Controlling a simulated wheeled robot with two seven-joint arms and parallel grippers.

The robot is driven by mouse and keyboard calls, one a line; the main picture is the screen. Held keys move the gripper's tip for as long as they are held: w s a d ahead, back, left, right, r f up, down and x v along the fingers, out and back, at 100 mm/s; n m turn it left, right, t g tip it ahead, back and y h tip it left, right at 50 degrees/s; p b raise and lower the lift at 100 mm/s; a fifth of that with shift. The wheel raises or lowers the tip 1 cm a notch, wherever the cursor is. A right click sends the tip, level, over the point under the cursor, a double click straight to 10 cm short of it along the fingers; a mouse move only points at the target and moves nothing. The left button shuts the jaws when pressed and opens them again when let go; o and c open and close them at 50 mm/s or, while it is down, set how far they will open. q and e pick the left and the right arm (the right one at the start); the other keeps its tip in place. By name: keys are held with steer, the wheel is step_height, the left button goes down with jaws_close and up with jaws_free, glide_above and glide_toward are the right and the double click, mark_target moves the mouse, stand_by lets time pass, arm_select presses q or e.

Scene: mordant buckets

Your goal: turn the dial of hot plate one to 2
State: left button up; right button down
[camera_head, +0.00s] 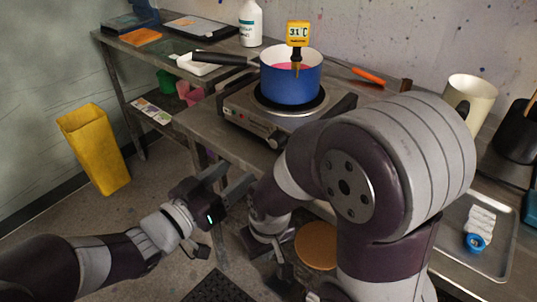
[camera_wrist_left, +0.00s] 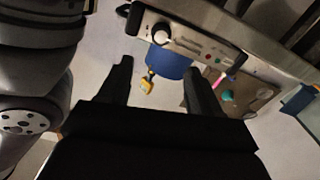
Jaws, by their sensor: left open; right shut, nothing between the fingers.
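A steel hot plate (camera_head: 240,104) stands on the metal bench with a blue pot (camera_head: 290,86) of pink liquid on it. Its dial (camera_head: 274,140) is on the front panel, near my right arm in the head view. The dial also shows in the left wrist view as a round knob (camera_wrist_left: 160,34); its setting is too small to read. My left gripper (camera_head: 232,182) is open and empty, below and in front of the panel, apart from the dial. Its fingers (camera_wrist_left: 160,82) show in the wrist view. My right gripper (camera_head: 285,274) is shut and empty, low in front of the bench.
A yellow thermometer (camera_head: 297,34) reading 31 C stands in the pot. A steel tray (camera_head: 490,240) is at the right; a yellow bin (camera_head: 95,148) stands on the floor. My right arm hides part of the bench.

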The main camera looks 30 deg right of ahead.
mark_target(273, 143)
arm_select(q)
steer(key=b+x, duration=0.1)
steer(key=x, duration=1.1)
steer(key=shift+w, duration=0.15)
steer(key=c, duration=1)
